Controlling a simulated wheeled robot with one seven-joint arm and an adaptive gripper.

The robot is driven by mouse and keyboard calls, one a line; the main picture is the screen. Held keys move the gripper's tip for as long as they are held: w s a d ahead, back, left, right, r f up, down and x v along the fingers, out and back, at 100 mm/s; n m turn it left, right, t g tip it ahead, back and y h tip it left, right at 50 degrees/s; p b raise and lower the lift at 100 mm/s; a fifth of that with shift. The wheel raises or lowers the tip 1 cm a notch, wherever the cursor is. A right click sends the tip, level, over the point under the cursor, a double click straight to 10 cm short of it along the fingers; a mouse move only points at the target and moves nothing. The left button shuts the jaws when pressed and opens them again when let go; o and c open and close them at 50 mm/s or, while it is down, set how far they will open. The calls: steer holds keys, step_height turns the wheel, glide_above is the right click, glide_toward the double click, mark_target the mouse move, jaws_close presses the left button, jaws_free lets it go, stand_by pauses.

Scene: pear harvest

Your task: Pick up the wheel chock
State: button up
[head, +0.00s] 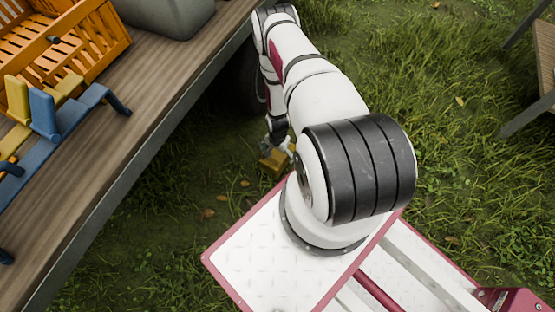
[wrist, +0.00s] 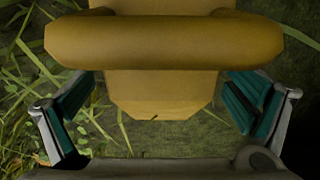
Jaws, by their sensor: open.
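The wheel chock is a yellow block (head: 273,161) on the grass under the edge of the wooden trailer bed, in the head view. In the wrist view the yellow chock (wrist: 162,92) fills the upper middle, with a thick rounded bar across it. My gripper (wrist: 158,105) is open, one teal-padded finger on each side of the chock's narrower part. Gaps show between the pads and the chock. In the head view my gripper (head: 278,145) is small, right at the chock, and partly hides it.
The wooden trailer bed (head: 150,110) runs along the left, holding an orange crate (head: 75,35), a grey container (head: 165,12) and blue and yellow tools (head: 45,110). A dark wheel (head: 240,75) stands beneath its edge. Open grass (head: 450,90) lies to the right.

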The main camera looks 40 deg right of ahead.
steer(key=shift+w, duration=0.1)
steer(key=shift+c, duration=0.5)
steer(key=c, duration=1.7)
steer(key=shift+r, duration=0.1)
